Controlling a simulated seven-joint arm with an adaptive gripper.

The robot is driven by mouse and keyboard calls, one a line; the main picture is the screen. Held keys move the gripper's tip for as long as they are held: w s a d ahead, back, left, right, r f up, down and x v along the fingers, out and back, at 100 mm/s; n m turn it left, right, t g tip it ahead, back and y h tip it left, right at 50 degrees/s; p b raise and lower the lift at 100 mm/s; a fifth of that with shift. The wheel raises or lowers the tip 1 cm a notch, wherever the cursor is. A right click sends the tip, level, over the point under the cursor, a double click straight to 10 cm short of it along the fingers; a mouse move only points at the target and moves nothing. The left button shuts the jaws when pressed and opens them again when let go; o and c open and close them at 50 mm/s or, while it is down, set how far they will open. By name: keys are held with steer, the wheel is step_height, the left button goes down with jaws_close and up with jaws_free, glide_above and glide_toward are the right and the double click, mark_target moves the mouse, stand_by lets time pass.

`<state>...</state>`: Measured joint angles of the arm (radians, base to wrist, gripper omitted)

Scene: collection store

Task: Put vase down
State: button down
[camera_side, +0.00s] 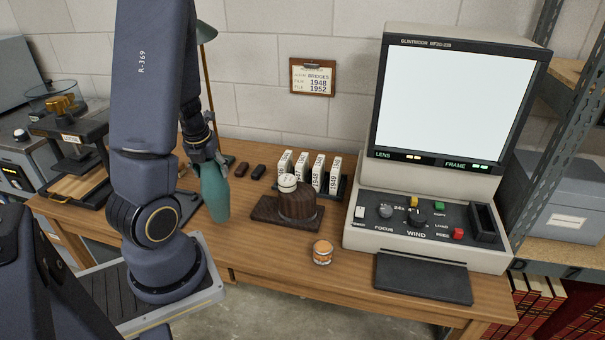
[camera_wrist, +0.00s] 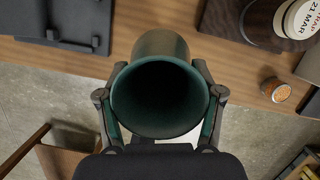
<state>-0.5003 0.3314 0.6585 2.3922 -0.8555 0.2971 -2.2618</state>
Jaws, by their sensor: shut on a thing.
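The vase (camera_side: 215,190) is teal green with a wide open mouth. In the side view it hangs from my gripper (camera_side: 206,155), near the front of the wooden table, left of a dark wooden stand. In the wrist view the vase (camera_wrist: 160,52) fills the middle, its dark mouth facing the camera. My gripper (camera_wrist: 159,105) is shut on it, one finger on each side near the rim. The vase looks nearly upright with a slight tilt in the side view. I cannot tell whether its base touches the table or is above it.
A large film viewer (camera_side: 420,235) fills the right. White-labelled boxes (camera_side: 318,172) stand behind. Some bare table (camera_side: 245,190) shows beside the vase.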

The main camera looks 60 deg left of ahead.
steer(key=shift+f, duration=1.8)
steer(key=shift+c, duration=0.8)
jaws_free()
